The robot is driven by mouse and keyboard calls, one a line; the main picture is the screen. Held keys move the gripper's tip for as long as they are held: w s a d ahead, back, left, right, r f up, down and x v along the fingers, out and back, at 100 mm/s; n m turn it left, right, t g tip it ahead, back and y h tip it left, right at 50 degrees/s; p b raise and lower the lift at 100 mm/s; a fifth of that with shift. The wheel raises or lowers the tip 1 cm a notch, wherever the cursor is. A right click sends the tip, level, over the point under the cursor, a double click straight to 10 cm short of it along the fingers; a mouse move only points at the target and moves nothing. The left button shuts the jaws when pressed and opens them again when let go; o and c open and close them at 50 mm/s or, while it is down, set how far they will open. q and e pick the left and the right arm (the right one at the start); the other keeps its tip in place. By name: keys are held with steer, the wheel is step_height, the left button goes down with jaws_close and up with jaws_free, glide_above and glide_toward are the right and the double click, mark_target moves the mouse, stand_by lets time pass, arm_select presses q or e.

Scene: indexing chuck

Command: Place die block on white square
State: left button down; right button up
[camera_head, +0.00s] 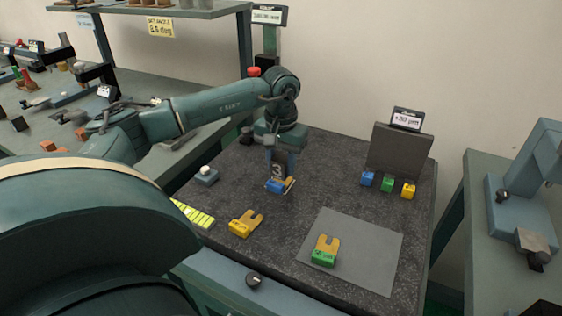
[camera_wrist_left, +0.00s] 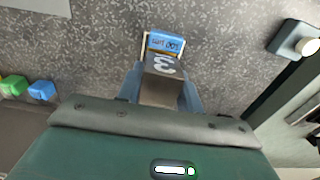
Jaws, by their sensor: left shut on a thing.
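The die block (camera_head: 277,171) is a grey block with a white 3 on its face. My left gripper (camera_head: 280,156) is shut on it, pointing down over the dark speckled table. In the left wrist view the die block (camera_wrist_left: 163,67) sits between the two fingers. A blue tag piece (camera_head: 275,187) lies right at the block's lower end; its label shows in the left wrist view (camera_wrist_left: 165,43). Thin white lines of the white square (camera_wrist_left: 143,47) frame the blue piece; the rest of the square is hidden. I cannot tell whether the block touches the table. My right gripper is not in view.
A yellow fork-shaped piece (camera_head: 244,223) lies front left, and a green-ended one (camera_head: 325,252) lies on a grey mat (camera_head: 363,249). Blue, green and yellow blocks (camera_head: 387,184) stand by an upright plate (camera_head: 399,150). A white-topped button box (camera_head: 206,175) is to the left.

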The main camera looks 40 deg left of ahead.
mark_target(281, 158)
arm_select(q)
steer(key=shift+f+b, duration=0.3)
steer(key=shift+f, duration=0.2)
steer(key=c, duration=0.9)
jaws_free()
steer(key=shift+r, duration=0.25)
step_height(281, 158, up, 12)
steer(key=shift+f, duration=0.15)
steer(key=shift+r, duration=0.55)
steer(key=shift+p, duration=0.35)
